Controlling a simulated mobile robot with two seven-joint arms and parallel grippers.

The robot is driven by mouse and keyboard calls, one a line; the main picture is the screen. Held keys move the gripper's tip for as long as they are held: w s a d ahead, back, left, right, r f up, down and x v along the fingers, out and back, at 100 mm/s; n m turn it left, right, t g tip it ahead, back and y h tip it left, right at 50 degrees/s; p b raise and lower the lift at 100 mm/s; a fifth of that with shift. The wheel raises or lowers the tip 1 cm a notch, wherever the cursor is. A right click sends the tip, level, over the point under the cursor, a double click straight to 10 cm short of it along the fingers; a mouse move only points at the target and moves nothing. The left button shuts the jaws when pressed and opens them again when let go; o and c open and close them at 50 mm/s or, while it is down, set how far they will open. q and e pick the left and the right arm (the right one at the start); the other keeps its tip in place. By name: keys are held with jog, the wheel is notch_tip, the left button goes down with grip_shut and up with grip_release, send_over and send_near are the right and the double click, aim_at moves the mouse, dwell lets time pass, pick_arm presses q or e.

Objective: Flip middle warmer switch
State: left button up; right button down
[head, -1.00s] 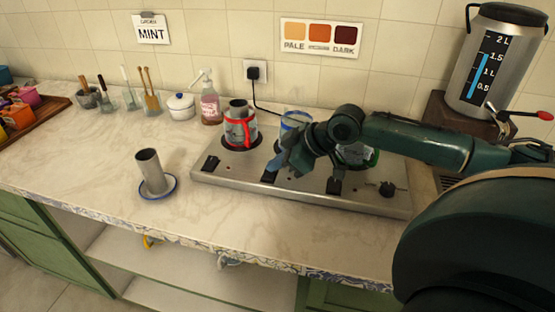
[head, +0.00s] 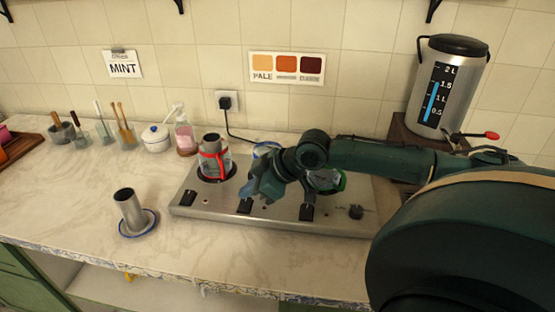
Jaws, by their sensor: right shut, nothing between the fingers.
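The steel warmer (head: 335,225) lies on the counter with a row of black switches on its front. The middle switch (head: 245,207) sits between the left switch (head: 187,198) and the right switch (head: 307,212). My right gripper (head: 253,192) is shut and empty, with its fingertips just above and behind the middle switch. I cannot tell whether they touch it, and the switch's position is too small to read. A red-banded glass pot (head: 215,163) stands on the left plate. A blue-rimmed pot (head: 266,149) and a green-handled pot (head: 325,182) are partly hidden by my arm. My left gripper is out of view.
A steel cup on a blue-rimmed saucer (head: 138,226) stands left of the warmer. A round dark knob (head: 356,212) is at the warmer's right. A steel urn (head: 446,90) with a red-tipped tap stands at the back right. The counter in front is clear.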

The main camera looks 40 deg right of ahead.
jog(key=shift+s+d+r, duration=0.2)
jog(key=shift+s+r, duration=0.1)
jog(key=shift+r, duration=0.35)
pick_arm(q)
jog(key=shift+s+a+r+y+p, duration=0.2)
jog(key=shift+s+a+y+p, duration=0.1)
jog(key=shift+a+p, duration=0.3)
pick_arm(e)
jog(key=v, duration=0.9)
jog(key=shift+s+a, duration=0.2)
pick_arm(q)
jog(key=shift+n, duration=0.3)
